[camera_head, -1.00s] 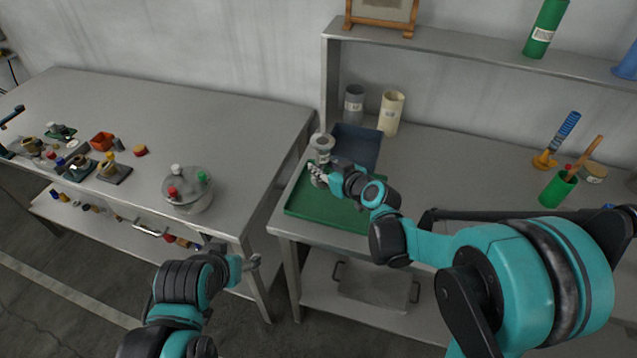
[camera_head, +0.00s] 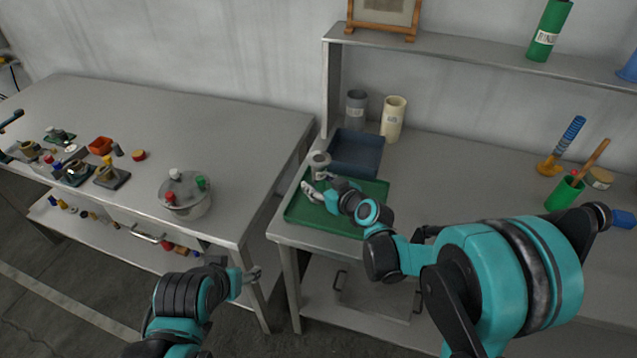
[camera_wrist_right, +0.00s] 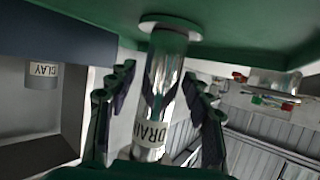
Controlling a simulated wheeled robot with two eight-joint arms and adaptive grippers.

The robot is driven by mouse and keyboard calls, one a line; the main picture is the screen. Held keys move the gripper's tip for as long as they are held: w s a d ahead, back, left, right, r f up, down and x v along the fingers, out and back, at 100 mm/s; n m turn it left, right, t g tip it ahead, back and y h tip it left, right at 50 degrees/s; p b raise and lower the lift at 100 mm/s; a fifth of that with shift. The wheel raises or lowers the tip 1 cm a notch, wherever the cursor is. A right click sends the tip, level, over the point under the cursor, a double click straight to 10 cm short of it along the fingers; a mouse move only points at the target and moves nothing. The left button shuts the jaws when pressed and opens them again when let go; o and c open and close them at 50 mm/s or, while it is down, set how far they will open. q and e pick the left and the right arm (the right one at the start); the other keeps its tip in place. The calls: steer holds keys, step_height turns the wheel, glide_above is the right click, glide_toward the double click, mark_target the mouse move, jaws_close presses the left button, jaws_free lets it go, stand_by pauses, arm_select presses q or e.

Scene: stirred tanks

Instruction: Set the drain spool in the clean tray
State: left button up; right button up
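The drain spool (camera_head: 319,160) is a shiny metal tube with flanged ends, upright at the left part of the green tray (camera_head: 365,226). In the right wrist view the spool (camera_wrist_right: 160,85) shows its DRAIN label, and its pale flange lies against the green tray surface (camera_wrist_right: 240,35). My right gripper (camera_head: 314,192) is at the spool; in the wrist view its fingers (camera_wrist_right: 158,100) stand on either side with a visible gap on the left. My left gripper (camera_head: 256,275) is empty and spread, in front of the left table.
A navy tray (camera_head: 355,150) adjoins the green tray behind. A grey canister (camera_head: 356,108) and a cream canister (camera_head: 393,119) stand near the wall. A lidded pot (camera_head: 186,196) stands on the left table. A gap separates the tables.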

steer(key=shift+r, duration=0.15)
steer(key=shift+s+d+r, duration=0.15)
steer(key=shift+s+d, duration=0.05)
steer(key=s+d+r+m+g+h+p, duration=0.2)
steer(key=s+d, duration=0.7)
steer(key=s, duration=0.5)
steer(key=s+d+r+m+g+h+p, duration=0.1)
steer(key=s+d+r+m+g+h, duration=0.1)
steer(key=s+d, duration=0.6)
steer(key=s+r+m+h, duration=0.1)
steer(key=s+m+h, duration=0.1)
steer(key=s, duration=0.4)
steer(key=shift+d+h+p, duration=0.35)
steer(key=shift+h+p, duration=0.05)
steer(key=shift+h, duration=0.2)
steer(key=shift+r, duration=0.1)
